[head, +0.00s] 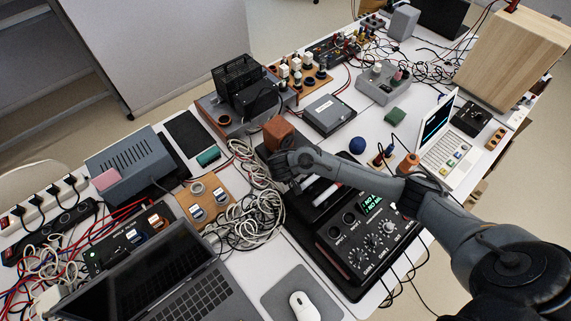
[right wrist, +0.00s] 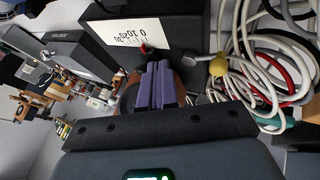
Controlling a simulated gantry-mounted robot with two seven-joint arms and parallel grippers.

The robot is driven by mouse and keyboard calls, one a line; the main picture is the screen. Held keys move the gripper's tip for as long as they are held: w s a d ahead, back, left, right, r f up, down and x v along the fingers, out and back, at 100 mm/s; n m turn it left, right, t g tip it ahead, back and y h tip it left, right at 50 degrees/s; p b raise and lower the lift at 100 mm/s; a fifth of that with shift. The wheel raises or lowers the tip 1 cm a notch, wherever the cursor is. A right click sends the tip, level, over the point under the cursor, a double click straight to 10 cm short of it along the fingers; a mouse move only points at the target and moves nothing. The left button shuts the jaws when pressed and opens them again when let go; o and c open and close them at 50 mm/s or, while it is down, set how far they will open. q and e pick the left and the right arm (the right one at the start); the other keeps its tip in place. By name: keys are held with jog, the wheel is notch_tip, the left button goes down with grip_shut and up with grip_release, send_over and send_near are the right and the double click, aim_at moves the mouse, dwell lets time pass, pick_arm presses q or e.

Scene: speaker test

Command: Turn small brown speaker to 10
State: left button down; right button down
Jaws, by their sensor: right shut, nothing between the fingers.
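The small brown speaker (head: 279,131) stands near the middle of the table in the head view. My right gripper (head: 280,160) is beside its near side, and the dark hand hides part of it. In the right wrist view the purple fingers (right wrist: 155,87) are shut together with nothing between them. Brown surfaces of the speaker (right wrist: 128,94) show behind and beside the fingers; I cannot tell whether they touch. A white scale card (right wrist: 127,36) with printed numbers lies just past the fingertips, with a red pointer tip (right wrist: 144,48) at its edge. The exact reading is unclear. My left gripper is not in view.
Tangled pale cables (head: 245,190) lie left of the speaker. A black amplifier with knobs (head: 365,235) is below my right arm. A black-finned device (head: 240,85) stands behind, and a flat grey box (head: 327,114) lies to the right. A laptop (head: 165,280) and mouse (head: 304,306) are in front.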

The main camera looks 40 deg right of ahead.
jog(key=shift+b+x, duration=0.35)
jog(key=shift+x, duration=1.1)
jog(key=shift+s+d+n, duration=0.15)
jog(key=shift+d+n, duration=0.45)
jog(key=shift+d, duration=0.35)
jog(key=shift+a, duration=0.1)
